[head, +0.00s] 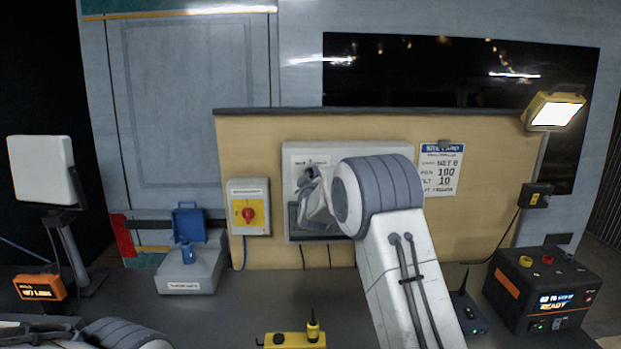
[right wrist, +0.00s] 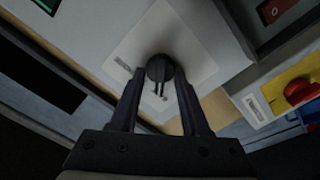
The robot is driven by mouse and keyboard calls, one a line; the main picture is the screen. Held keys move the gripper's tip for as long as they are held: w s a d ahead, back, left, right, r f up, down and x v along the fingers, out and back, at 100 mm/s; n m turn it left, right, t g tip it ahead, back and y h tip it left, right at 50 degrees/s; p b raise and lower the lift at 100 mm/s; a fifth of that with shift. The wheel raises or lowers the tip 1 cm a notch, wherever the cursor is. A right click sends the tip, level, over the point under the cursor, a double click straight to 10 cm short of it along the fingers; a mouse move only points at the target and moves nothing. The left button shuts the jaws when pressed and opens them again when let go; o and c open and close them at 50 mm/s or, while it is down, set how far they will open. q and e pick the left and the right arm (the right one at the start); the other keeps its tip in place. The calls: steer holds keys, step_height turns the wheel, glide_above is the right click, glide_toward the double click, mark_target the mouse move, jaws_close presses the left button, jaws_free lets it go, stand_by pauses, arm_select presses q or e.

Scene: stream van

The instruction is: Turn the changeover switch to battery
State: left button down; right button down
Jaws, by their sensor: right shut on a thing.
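The changeover switch is a dark round knob (right wrist: 160,67) on a white plate (right wrist: 205,65), seen in the right wrist view. My right gripper (right wrist: 159,80) has a finger on each side of the knob and is shut on it. In the head view the switch panel (head: 377,152) is a grey box on the tan board. There my right gripper (head: 308,185) is in front of the panel's left part, and my right arm covers much of the panel. The knob's pointed-at position cannot be read. My left gripper is not in view.
A yellow plate with a red rotary knob (head: 248,214) is left of the panel. A blue-lidded grey box (head: 190,268), a yellow device (head: 291,340) and a black power unit (head: 545,288) stand on the counter. A lit lamp (head: 553,110) is at upper right.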

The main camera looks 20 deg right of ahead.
steer(key=shift+f+n, duration=0.1)
steer(key=shift+n, duration=0.5)
steer(key=shift+c, duration=1.9)
jaws_free()
steer(key=b+v, duration=0.4)
steer(key=v, duration=0.6)
steer(key=shift+s, duration=0.25)
steer(key=shift+a, duration=0.1)
